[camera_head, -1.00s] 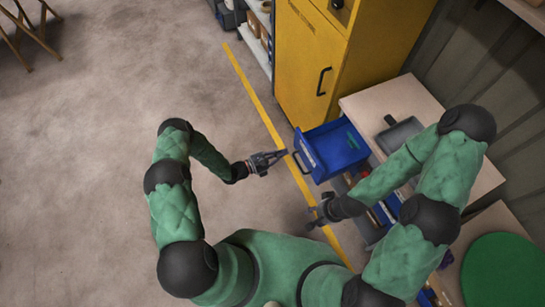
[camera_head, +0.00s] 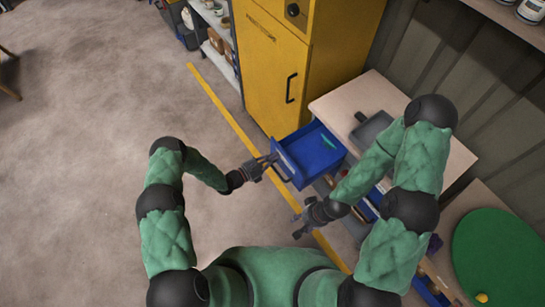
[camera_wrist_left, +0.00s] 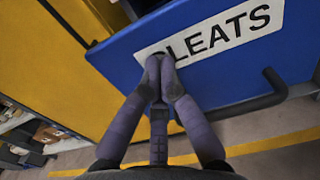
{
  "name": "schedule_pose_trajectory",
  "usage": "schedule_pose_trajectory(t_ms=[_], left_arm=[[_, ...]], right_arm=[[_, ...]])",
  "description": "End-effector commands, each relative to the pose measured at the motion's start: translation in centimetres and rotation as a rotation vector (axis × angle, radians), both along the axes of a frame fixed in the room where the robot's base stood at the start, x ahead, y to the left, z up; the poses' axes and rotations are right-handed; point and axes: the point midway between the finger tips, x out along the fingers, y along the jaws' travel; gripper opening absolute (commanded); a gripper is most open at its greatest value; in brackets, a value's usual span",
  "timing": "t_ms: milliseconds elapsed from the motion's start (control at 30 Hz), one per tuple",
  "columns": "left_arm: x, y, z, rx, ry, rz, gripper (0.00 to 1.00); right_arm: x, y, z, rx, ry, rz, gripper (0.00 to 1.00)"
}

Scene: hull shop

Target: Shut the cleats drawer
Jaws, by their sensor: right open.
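The blue cleats drawer (camera_head: 316,160) stands pulled out of the workbench, beside the yellow cabinet. A green item (camera_head: 328,141) lies inside it. In the left wrist view its blue front (camera_wrist_left: 240,65) bears a white label (camera_wrist_left: 225,32) reading CLEATS, the first letter partly covered by my fingers. A dark bar handle (camera_wrist_left: 255,101) runs below the label. My left gripper (camera_head: 270,160) is shut, its fingertips together (camera_wrist_left: 160,66) at the label's left part; I cannot tell whether they touch. My right gripper (camera_head: 299,226) is open and empty, below the drawer in the head view.
The yellow cabinet (camera_head: 266,80) stands right beside the drawer. The bench top (camera_head: 345,98) holds a grey pan-like tray (camera_head: 372,130). A round green mat (camera_head: 497,255) lies on the right. Open floor (camera_head: 110,100) stretches left of the yellow line.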

Motion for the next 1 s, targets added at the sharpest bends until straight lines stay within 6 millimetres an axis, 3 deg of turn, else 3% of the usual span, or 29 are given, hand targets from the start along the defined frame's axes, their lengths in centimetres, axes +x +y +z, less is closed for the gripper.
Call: schedule_pose_trajectory(t_ms=[267, 800, 1000], left_arm=[[2.1, -3.1, -0.2, 0.001, -0.003, -0.005, 0.0], [10.3, -14.5, -0.5, 0.001, -0.004, -0.003, 0.0], [12.5, -17.4, -0.5, 0.001, -0.003, -0.002, 0.0]], right_arm=[[0.0, 0.0, -1.4, 0.0, 0.0, 0.0, 0.45], [0.0, 0.0, -7.9, 0.0, 0.0, 0.0, 0.45], [0.0, 0.0, -10.2, 0.0, 0.0, 0.0, 0.45]])
